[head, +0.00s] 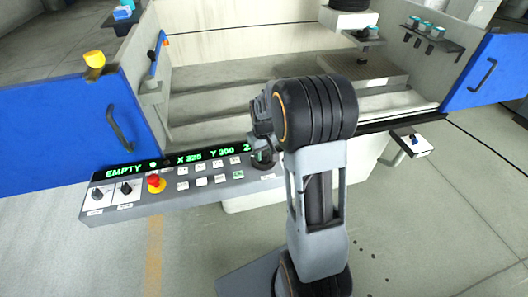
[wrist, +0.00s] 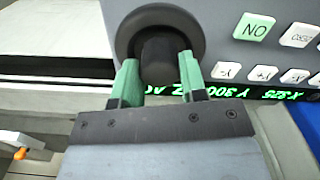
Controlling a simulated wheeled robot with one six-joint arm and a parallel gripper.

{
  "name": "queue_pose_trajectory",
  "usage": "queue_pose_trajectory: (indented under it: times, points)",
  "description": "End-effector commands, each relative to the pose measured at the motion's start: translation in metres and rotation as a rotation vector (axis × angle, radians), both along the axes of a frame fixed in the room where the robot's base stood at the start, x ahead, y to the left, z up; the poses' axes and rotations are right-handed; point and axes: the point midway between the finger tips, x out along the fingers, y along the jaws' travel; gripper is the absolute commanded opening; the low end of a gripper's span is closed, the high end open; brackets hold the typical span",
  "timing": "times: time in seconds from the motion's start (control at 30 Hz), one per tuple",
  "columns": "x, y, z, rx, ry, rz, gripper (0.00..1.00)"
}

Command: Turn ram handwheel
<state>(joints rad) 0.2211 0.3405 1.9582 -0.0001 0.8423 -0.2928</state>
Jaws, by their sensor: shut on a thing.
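The ram handwheel (wrist: 126,38) is a dark grey round wheel with a black central knob, on the machine's control panel. In the wrist view my gripper (wrist: 158,60) has its green fingers on both sides of the black knob, shut on it. In the head view the wheel (head: 263,165) sits at the right end of the panel, mostly hidden by my gripper and wrist.
The control panel (head: 145,200) carries a red emergency stop (head: 156,183), two black knobs and several pale buttons left of the wheel. Blue doors stand at left (head: 60,130) and right (head: 490,75). A small shelf (head: 411,143) juts out at right.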

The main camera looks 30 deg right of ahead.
Motion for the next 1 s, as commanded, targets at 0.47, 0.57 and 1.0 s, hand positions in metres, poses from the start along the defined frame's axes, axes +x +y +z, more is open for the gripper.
queue_pose_trajectory:
  times: [0.47,0.57,1.0]
  points:
    - [-0.0006,0.0001,-0.0003,0.000,0.002,-0.450,0.15]
    - [-0.0007,0.0001,-0.0003,0.000,0.003,-0.545,0.15]
    - [-0.0008,0.0002,-0.0004,-0.001,0.003,-0.960,0.15]
